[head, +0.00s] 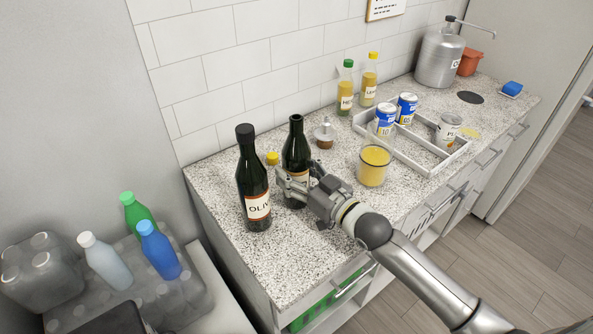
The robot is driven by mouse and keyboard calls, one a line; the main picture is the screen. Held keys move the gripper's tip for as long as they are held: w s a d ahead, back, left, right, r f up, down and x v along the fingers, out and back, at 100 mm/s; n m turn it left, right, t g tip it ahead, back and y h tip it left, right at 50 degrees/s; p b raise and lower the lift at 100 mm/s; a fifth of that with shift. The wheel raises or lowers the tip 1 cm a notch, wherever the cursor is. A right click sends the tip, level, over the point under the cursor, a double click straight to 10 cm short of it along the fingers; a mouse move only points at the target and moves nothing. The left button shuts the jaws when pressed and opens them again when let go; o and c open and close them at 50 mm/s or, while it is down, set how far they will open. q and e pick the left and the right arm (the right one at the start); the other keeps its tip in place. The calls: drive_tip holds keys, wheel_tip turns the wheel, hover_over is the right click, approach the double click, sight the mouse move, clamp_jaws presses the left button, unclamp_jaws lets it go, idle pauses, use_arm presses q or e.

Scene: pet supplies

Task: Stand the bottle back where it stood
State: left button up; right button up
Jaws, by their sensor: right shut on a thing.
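A dark bottle with an open neck (296,145) is upright over the speckled counter (310,245), near its left end. My right gripper (291,188) reaches in from the lower right and is shut on this bottle's lower part, covering some of its label. Whether the bottle's base touches the counter I cannot tell. A second dark bottle with a black cap and an "OLIV" label (252,180) stands just to its left, apart from it. My left gripper is out of view.
A yellow-capped bottle (272,159) stands behind, between the dark bottles. A small shaker (325,133), a jar of yellow contents (374,165) and a divided tray with cans (417,157) stand to the right. Two sauce bottles (345,90) stand by the wall. The front left counter is clear.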

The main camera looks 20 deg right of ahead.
drive_tip(key=o, duration=0.7)
drive_tip(key=shift+f, duration=0.15)
drive_tip(key=o, duration=0.4)
drive_tip(key=shift+s, duration=0.1)
drive_tip(key=b+v, duration=0.1)
drive_tip(key=v, duration=0.9)
drive_tip(key=shift+s+d+b, duration=0.15)
drive_tip(key=shift+s+b, duration=0.1)
drive_tip(key=shift+b, duration=0.1)
drive_tip(key=shift+s+d, duration=0.25)
drive_tip(key=shift+s, duration=0.35)
